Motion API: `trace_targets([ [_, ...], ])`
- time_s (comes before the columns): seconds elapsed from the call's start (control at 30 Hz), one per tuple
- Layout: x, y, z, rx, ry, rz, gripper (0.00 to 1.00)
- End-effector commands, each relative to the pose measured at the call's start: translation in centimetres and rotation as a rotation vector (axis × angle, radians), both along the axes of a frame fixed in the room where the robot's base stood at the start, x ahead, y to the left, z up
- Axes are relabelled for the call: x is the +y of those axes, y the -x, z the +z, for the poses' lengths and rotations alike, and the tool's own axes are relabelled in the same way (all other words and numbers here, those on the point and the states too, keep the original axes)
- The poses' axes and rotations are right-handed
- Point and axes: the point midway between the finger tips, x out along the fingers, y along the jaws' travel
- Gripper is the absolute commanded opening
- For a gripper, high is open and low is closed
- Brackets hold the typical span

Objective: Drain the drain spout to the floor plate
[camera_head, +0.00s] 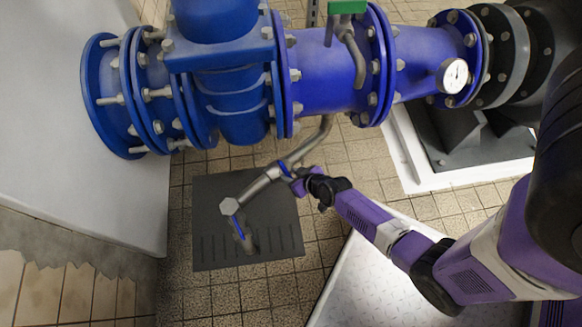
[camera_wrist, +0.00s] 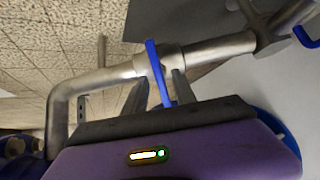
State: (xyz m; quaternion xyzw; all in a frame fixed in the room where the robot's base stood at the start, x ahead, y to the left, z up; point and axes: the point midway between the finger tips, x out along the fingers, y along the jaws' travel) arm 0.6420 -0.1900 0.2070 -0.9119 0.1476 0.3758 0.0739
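The drain spout (camera_head: 262,184) is a grey metal pipe that comes from under the big blue pipe, bends, and ends in a downturned outlet (camera_head: 247,240). The outlet hangs over the dark floor plate (camera_head: 282,236). A blue lever (camera_wrist: 153,62) sits on the spout's middle. A second blue lever (camera_head: 238,228) is near the hex-capped end, and part of it shows in the wrist view (camera_wrist: 308,37). My gripper (camera_head: 291,174) is at the middle lever. In the wrist view its two fingers (camera_wrist: 158,88) stand either side of this lever with gaps showing, so it looks open.
The large blue flanged pipe (camera_head: 325,82) runs above, with a green-handled valve (camera_head: 347,8) and a gauge (camera_head: 453,75). A white wall block (camera_head: 80,190) stands left. A pale metal plate (camera_head: 365,285) lies at lower right. Tiled floor surrounds the floor plate.

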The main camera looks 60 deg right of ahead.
Motion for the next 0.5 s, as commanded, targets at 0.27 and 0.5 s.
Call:
trace_targets([
  [0.27,0.8,2.8,3.2,0.002,0.000,-0.001,0.33],
  [0.5,1.5,4.8,5.1,0.001,0.000,-0.001,0.33],
])
